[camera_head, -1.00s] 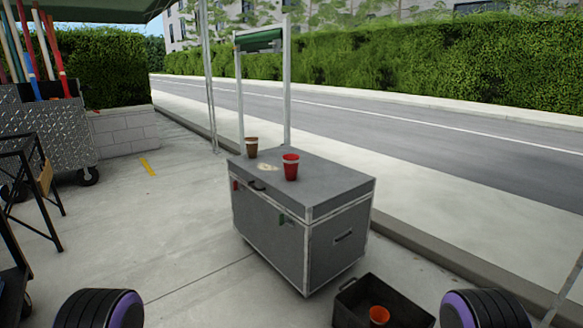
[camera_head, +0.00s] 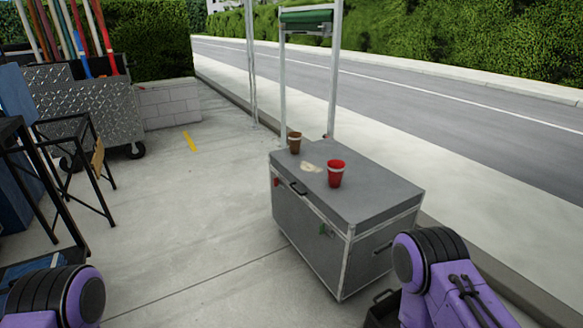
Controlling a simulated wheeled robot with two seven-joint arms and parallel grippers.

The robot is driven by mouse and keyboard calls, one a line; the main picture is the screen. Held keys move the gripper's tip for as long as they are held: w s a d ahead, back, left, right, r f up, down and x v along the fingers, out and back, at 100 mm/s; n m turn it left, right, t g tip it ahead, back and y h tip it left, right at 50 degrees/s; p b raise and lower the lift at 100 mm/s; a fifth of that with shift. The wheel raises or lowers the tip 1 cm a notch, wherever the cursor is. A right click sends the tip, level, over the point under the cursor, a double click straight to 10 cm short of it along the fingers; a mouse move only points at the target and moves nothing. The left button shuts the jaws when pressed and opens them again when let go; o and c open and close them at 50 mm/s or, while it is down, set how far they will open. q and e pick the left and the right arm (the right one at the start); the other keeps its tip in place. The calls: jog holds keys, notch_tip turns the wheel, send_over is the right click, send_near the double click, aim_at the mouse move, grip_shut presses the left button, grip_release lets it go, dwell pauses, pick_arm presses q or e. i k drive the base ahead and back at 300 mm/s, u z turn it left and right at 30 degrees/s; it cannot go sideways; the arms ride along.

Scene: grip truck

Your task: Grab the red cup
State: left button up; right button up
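The red cup (camera_head: 336,174) stands upright on top of a grey case (camera_head: 375,187), right of the middle of the view. It has a pale band near its rim. A brown cup (camera_head: 294,142) stands farther back near the case's left corner. Parts of my two arms show at the lower left and lower right, well short of the cup. Neither gripper is in view.
A pale patch (camera_head: 311,168) lies on the case top between the cups. A black bin (camera_head: 383,309) is mostly hidden behind my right arm. A black metal stand (camera_head: 75,165) and a diamond-plate cart (camera_head: 85,105) are at left. Bare pavement (camera_head: 190,220) lies left of the case.

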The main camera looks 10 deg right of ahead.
aim_at(335, 166)
jog(key=u, duration=0.25)
jog(key=i, duration=0.9)
jog(key=z, duration=0.45)
jog(key=i, duration=0.7)
jog(key=z, duration=0.75)
